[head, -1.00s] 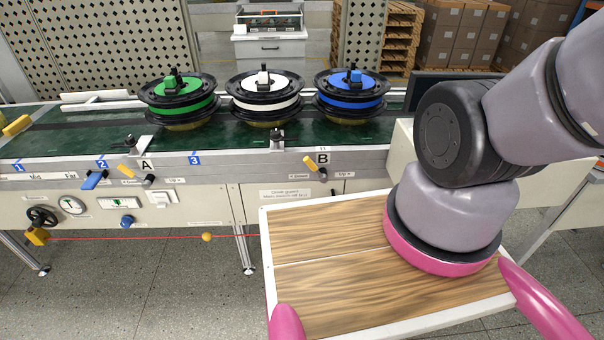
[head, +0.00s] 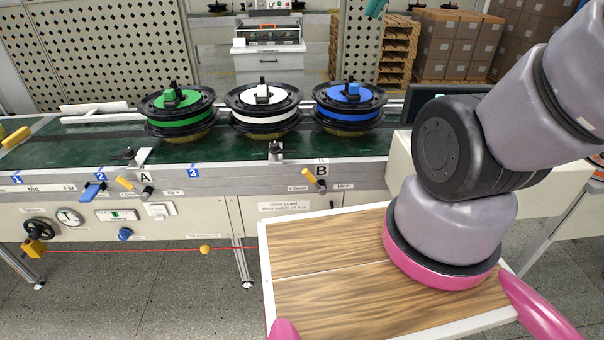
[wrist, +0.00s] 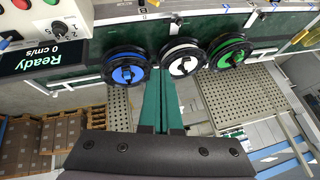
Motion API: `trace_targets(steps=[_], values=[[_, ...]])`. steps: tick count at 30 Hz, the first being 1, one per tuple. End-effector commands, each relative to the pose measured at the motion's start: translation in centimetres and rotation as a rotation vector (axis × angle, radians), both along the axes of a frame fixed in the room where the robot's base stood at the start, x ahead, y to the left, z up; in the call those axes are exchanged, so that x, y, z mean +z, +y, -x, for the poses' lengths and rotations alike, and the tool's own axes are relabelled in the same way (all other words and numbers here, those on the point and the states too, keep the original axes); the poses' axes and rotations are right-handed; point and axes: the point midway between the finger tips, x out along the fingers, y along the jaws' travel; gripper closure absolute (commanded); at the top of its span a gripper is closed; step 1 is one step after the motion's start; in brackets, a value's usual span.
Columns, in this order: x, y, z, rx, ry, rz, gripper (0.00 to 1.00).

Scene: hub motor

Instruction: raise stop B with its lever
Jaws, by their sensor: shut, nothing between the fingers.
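Stop B's lever (head: 314,181) is a yellow handle on a dark pivot at the conveyor's front rail, under the letter B. It leans up and left, towards the label at its left; the "Up" label is at its right. A small dark stop (head: 275,152) stands at the belt's front edge, left of the B; its height is hard to judge. My gripper's teal fingers (wrist: 164,100) are together and empty in the wrist view, apart from the lever. A teal tip (head: 375,8) shows at the head view's top edge, high above the belt.
Three hubs with green (head: 181,112), white (head: 263,108) and blue (head: 348,106) bands stand on the green belt. Lever A (head: 133,186) is farther left on the rail. A wooden-topped table (head: 325,285) is in front. A control box with a "Ready" display (wrist: 42,60) shows in the wrist view.

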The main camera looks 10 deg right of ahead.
Motion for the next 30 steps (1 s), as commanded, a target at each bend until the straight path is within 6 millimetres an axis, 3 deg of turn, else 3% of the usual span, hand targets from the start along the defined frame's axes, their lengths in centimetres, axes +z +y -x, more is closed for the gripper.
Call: trace_targets(steps=[8, 14, 23, 30], values=[[-3.4, 1.1, -6.5, 0.268, 0.113, 0.22, 1.0], [-7.1, 2.5, -10.9, 0.49, 0.186, 0.353, 1.0], [-14.6, 5.5, -16.7, 0.855, 0.281, 0.503, 1.0], [-22.3, 8.5, -19.9, 1.165, 0.337, 0.579, 1.0]])
